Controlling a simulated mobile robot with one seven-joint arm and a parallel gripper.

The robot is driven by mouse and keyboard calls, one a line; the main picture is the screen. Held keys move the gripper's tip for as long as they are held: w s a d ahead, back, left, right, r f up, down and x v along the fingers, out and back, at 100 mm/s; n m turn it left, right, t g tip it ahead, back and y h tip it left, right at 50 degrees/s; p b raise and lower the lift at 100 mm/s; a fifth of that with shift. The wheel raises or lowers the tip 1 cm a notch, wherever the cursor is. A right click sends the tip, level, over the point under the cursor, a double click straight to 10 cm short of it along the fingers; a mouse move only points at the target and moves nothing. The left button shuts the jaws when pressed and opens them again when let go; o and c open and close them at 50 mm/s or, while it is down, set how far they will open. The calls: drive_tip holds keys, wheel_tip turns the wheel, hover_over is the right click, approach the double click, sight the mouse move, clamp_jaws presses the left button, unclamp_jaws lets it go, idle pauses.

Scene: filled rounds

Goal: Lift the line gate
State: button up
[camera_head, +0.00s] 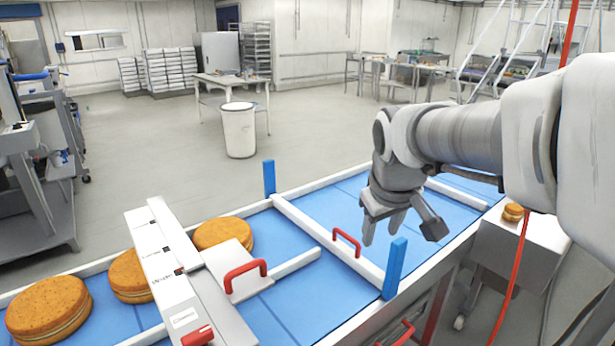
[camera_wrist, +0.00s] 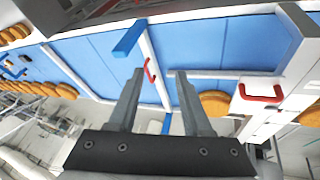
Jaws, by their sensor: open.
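The line gate is a white bar (camera_head: 318,233) lying low across the blue belt between two blue posts (camera_head: 269,178) (camera_head: 395,268). Its red handle (camera_head: 347,241) stands up from the middle of the bar. In the wrist view the red handle (camera_wrist: 149,71) shows close to the left finger, and the bar (camera_wrist: 156,62) runs behind the fingers. My gripper (camera_head: 402,230) is open and empty, above the belt to the right of the handle. It also shows open in the wrist view (camera_wrist: 160,80), apart from the handle.
Round orange-brown filled rounds (camera_head: 48,308) sit on the belt at left. A white housing (camera_head: 165,265) spans the belt there, beside a plate with another red handle (camera_head: 245,272). The belt left of the gate is partly clear.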

drive_tip(key=w+f+n+p, duration=0.1)
drive_tip(key=w+n+p, duration=0.1)
drive_tip(key=w, duration=0.9)
drive_tip(key=n+y+p, duration=0.2)
approach(346, 234)
drive_tip(key=p+x, duration=0.1)
drive_tip(key=x, duration=0.7)
clamp_jaws()
idle(0.7)
